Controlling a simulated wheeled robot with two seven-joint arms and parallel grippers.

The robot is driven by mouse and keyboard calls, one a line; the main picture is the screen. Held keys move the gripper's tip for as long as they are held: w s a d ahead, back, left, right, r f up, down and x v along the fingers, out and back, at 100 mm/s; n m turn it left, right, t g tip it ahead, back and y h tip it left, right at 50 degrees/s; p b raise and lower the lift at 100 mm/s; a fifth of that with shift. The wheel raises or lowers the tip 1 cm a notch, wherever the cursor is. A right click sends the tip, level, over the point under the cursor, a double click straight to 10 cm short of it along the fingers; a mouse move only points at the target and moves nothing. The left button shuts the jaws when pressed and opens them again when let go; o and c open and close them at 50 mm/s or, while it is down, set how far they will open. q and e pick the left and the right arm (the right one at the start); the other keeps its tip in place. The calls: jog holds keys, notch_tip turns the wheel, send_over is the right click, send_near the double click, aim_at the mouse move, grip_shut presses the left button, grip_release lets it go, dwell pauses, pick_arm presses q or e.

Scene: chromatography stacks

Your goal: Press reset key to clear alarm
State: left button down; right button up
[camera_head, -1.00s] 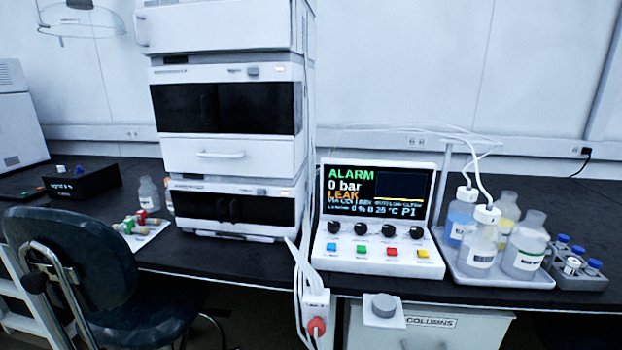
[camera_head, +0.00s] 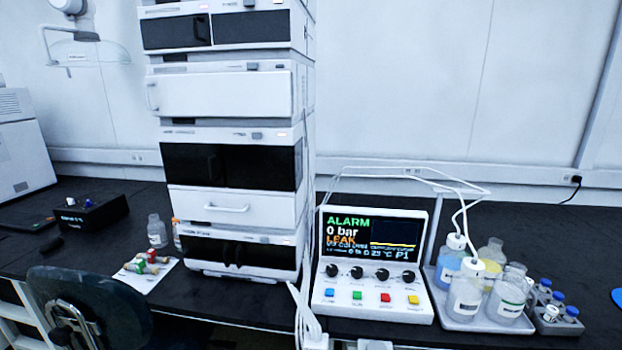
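The white control console (camera_head: 372,300) stands on the black bench, right of the instrument stack. Its screen (camera_head: 374,238) reads ALARM in green, 0 bar in white and LEAK in orange, with a small graph at its right. Below the screen is a row of black knobs. Along the front edge are a blue key (camera_head: 329,293), a green key (camera_head: 357,296), a red key (camera_head: 385,298) and a yellow key (camera_head: 413,300). Any labels by the keys are too small to read. Neither of my grippers shows in the view.
A tall white chromatography stack (camera_head: 232,200) stands left of the console. A tray (camera_head: 470,318) of bottles with white tubing and a vial rack (camera_head: 556,317) are at the right. A dark chair (camera_head: 90,300) stands before the bench at the left.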

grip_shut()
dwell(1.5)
